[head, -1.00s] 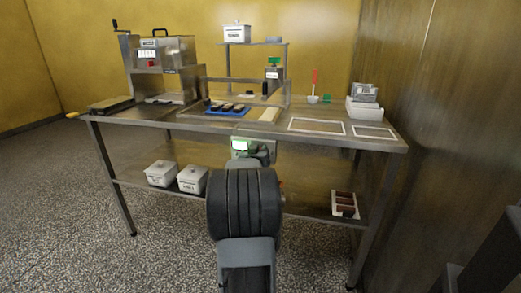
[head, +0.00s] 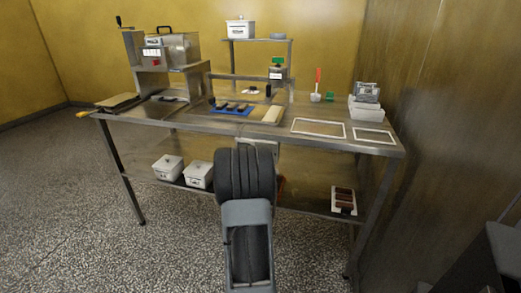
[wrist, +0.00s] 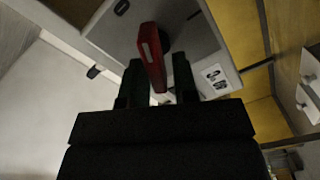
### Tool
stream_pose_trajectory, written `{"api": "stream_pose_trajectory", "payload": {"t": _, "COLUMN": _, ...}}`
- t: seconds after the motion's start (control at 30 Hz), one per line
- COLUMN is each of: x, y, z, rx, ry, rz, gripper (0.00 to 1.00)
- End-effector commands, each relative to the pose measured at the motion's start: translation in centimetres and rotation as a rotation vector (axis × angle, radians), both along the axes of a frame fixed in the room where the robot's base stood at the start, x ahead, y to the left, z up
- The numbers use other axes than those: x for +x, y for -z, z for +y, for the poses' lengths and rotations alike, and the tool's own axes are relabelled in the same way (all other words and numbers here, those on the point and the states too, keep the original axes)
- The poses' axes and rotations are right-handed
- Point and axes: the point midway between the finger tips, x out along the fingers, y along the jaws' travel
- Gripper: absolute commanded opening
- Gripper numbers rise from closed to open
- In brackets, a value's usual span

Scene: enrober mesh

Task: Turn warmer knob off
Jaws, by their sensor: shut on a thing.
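In the wrist view a red bar-shaped knob (wrist: 152,48) stands out from a grey panel (wrist: 190,38). My gripper (wrist: 158,75) is shut on it, with one dark finger on each side. The panel carries a white label (wrist: 216,76) with dark marks, right of the knob. In the head view my own arm covers the gripper and the knob. A pale edge of a box (head: 262,143) shows above the arm, under the table's front edge. I cannot read which way the knob points.
The steel table (head: 340,142) stands in front of me. Lidded white tubs (head: 168,168) and a brown-filled tray (head: 343,201) are on the lower shelf.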

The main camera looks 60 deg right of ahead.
Motion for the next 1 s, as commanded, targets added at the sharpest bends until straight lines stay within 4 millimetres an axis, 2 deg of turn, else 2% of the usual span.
{"api": "stream_pose_trajectory", "payload": {"t": 0.2, "x": 0.3, "y": 0.2, "z": 0.1, "rx": -0.056, "ry": -0.004, "rz": 0.185, "gripper": 0.03}}
{"api": "stream_pose_trajectory", "payload": {"t": 0.5, "x": 0.3, "y": 0.7, "z": 0.1, "rx": -0.116, "ry": -0.003, "rz": 0.373, "gripper": 0.03}}
{"api": "stream_pose_trajectory", "payload": {"t": 1.0, "x": 0.3, "y": 1.1, "z": 0.1, "rx": -0.155, "ry": -0.002, "rz": 0.491, "gripper": 0.03}}
